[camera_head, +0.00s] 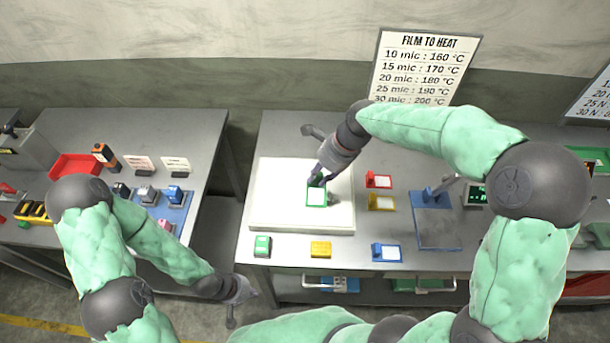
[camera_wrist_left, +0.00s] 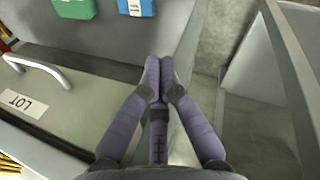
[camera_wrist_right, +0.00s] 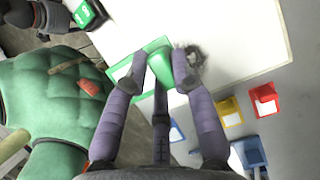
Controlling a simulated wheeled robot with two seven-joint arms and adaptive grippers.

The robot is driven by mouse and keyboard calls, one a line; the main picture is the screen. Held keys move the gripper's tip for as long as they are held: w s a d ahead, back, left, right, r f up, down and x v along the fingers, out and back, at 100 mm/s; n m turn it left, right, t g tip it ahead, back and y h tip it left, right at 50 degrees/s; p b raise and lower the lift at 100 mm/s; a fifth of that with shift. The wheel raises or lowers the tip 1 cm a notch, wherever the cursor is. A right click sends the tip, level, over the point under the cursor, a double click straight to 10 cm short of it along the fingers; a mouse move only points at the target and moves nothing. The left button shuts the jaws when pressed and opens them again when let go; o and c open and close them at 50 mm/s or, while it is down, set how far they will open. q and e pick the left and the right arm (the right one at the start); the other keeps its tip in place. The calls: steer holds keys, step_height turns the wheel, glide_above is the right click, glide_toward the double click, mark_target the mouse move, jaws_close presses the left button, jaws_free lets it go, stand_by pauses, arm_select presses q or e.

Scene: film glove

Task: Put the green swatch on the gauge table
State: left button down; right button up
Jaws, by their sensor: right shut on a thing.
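The green swatch (camera_head: 316,206) is a small green frame with a white middle and an upright green tab. My right gripper (camera_head: 317,180) is shut on its tab, over the white slab (camera_head: 275,222). In the right wrist view the green swatch (camera_wrist_right: 124,70) shows at the slab's edge, its tab between the fingertips (camera_wrist_right: 160,72). I cannot tell whether it touches the slab. The blue-grey plate with a blue upright, likely the gauge table (camera_head: 437,234), is to the right and bears no swatch. My left gripper (camera_head: 236,306) is shut and empty, low before the bench's left end.
A green block (camera_head: 262,246) and a yellow block (camera_head: 321,249) are along the front edge. A dark display (camera_head: 474,194) stands beside the plate. A wall sign (camera_head: 425,65) lists temperatures.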

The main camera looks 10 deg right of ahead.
steer(key=w+f, duration=0.3)
steer(key=w+a+f+b, duration=0.1)
steer(key=w+f, duration=0.2)
steer(key=w, duration=0.1)
steer(key=shift+w+a+f, duration=0.2)
steer(key=shift+w, duration=0.05)
steer(key=shift+w+a+f, duration=0.1)
steer(key=shift+w+f, duration=0.3)
steer(key=shift+f, duration=0.15)
steer(key=shift+f+b, duration=0.4)
steer(key=shift+f, duration=1.1)
steer(key=shift+f, duration=0.1)
steer(key=o, duration=1)
